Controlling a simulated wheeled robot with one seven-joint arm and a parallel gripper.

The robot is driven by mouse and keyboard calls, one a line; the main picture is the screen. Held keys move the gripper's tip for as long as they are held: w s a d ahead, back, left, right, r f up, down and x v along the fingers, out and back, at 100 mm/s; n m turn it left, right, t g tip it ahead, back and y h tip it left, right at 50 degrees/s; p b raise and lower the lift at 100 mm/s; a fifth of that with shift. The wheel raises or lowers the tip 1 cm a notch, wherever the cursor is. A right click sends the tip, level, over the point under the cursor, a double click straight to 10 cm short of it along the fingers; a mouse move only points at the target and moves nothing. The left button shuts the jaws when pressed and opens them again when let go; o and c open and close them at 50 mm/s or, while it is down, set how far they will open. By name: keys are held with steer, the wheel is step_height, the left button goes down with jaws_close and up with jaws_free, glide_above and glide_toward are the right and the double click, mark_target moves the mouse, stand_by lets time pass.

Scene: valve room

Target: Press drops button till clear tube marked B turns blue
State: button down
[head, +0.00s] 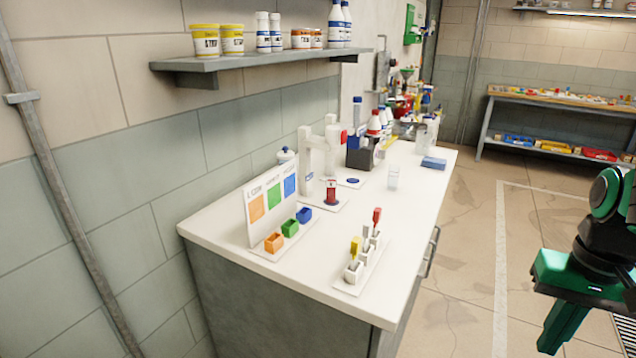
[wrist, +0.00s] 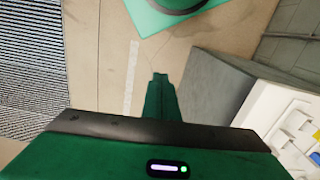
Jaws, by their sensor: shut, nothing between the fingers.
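A white stand-like device (head: 318,150) stands on the bench with a red part (head: 343,136) at its upper right and a dark red vessel (head: 331,190) on its base. I cannot read which part is the drops button. My gripper (head: 562,330) is green, over the floor at the right, well apart from the bench. In the wrist view its fingers (wrist: 160,82) are together with nothing between them.
The white bench top (head: 240,237) carries a colour card (head: 272,200) with orange, green and blue bins, and a white rack (head: 362,264) with yellow, grey and red-topped items near its front. A shelf (head: 250,62) hangs above. Floor right of the bench is clear.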

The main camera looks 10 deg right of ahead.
steer(key=shift+w, duration=0.15)
steer(key=shift+w+f, duration=0.25)
steer(key=shift+w, duration=0.25)
steer(key=shift+s, duration=0.1)
stand_by(1.4)
